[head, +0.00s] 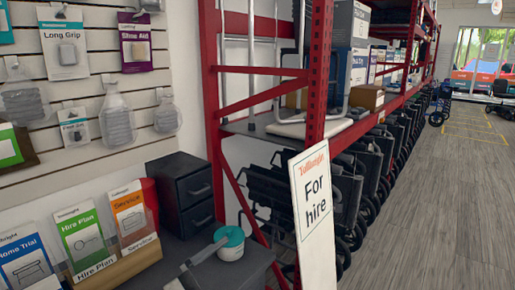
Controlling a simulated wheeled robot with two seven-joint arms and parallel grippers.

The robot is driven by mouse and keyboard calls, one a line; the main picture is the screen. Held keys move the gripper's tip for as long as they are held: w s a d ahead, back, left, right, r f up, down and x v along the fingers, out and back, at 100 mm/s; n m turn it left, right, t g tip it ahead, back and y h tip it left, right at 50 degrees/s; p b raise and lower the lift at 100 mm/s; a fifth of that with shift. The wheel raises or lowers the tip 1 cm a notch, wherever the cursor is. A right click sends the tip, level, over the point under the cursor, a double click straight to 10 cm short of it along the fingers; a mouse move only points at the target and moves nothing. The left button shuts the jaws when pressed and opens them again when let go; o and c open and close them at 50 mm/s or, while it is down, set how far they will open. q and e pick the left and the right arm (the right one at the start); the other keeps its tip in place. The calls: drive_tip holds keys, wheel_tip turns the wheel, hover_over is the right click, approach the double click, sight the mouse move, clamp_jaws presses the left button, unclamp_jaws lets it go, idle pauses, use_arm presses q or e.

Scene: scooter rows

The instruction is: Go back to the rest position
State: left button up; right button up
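Neither of my grippers shows in the head view, and I cannot see what they hold, if anything. The task names no object, and no marked rest position can be made out for certain. Yellow lines (468,133) mark a patch of floor in the far right background, with a dark wheeled chair or walker (439,108) beside it.
A dark counter (232,271) at lower left holds a teal-topped white pot (230,243), leaflets (84,240) and a black drawer unit (186,193). A "For hire" sign (315,215) stands before red racking (317,75) with folded wheelchairs (350,190) below. The grey floor (425,215) at right is clear.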

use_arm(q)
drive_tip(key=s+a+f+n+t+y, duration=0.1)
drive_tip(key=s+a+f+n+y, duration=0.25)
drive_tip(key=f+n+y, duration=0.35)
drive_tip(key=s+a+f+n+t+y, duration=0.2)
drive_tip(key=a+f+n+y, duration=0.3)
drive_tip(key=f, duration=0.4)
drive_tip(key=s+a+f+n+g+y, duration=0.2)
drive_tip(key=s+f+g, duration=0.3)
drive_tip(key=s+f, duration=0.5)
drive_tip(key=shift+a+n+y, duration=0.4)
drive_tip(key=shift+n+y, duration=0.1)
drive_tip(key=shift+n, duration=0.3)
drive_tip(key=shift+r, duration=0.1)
